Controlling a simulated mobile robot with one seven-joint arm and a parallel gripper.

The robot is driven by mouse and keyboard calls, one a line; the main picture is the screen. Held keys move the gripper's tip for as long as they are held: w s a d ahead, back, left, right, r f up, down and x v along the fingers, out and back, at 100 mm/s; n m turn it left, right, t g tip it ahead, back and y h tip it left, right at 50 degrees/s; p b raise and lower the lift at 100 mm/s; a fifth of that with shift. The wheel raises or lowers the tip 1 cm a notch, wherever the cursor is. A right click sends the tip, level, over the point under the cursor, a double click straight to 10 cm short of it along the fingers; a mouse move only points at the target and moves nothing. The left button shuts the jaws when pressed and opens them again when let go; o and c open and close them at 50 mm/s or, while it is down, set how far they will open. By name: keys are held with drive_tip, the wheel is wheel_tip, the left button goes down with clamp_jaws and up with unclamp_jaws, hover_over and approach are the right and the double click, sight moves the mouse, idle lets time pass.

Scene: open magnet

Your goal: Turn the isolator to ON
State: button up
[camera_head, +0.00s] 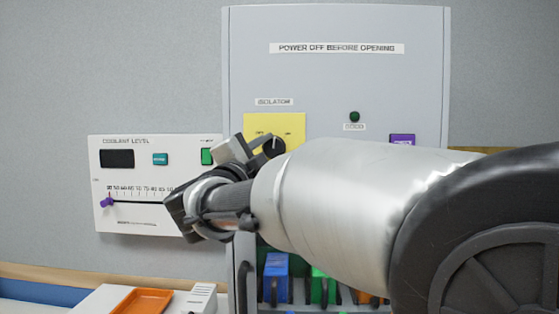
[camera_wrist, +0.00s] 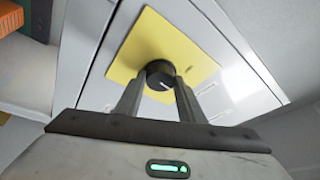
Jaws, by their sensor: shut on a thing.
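The isolator is a round black knob (camera_wrist: 158,71) with a white pointer line, on a yellow plate (camera_wrist: 188,48). In the head view the knob (camera_head: 273,147) shows at the lower part of the yellow plate (camera_head: 262,123), under the label "ISOLATOR" (camera_head: 274,102). My gripper (camera_wrist: 158,84) has its two fingers on either side of the knob and is shut on it. In the head view my gripper (camera_head: 258,146) reaches the plate from below left. The plate's small lettering is too blurred to read, and my arm hides its lower part.
The grey cabinet (camera_head: 340,75) bears a dark green lamp (camera_head: 354,116) and a purple part (camera_head: 402,140). A white coolant panel (camera_head: 130,170) is at left. Blue and green items (camera_head: 276,278) are below my arm. An orange tray (camera_head: 143,301) is at lower left.

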drive_tip(key=m+g, duration=0.1)
drive_tip(key=m, duration=0.4)
drive_tip(key=shift+r+g+h, duration=0.2)
drive_tip(key=shift+g+h, duration=0.1)
drive_tip(key=shift+g, duration=0.1)
drive_tip(key=shift+a+r+m+g+p, duration=0.1)
drive_tip(key=shift+m+g+p, duration=0.35)
drive_tip(key=shift+m, duration=1.05)
drive_tip(key=shift+g, duration=0.25)
drive_tip(key=o, duration=1)
drive_tip(key=shift+o, duration=0.2)
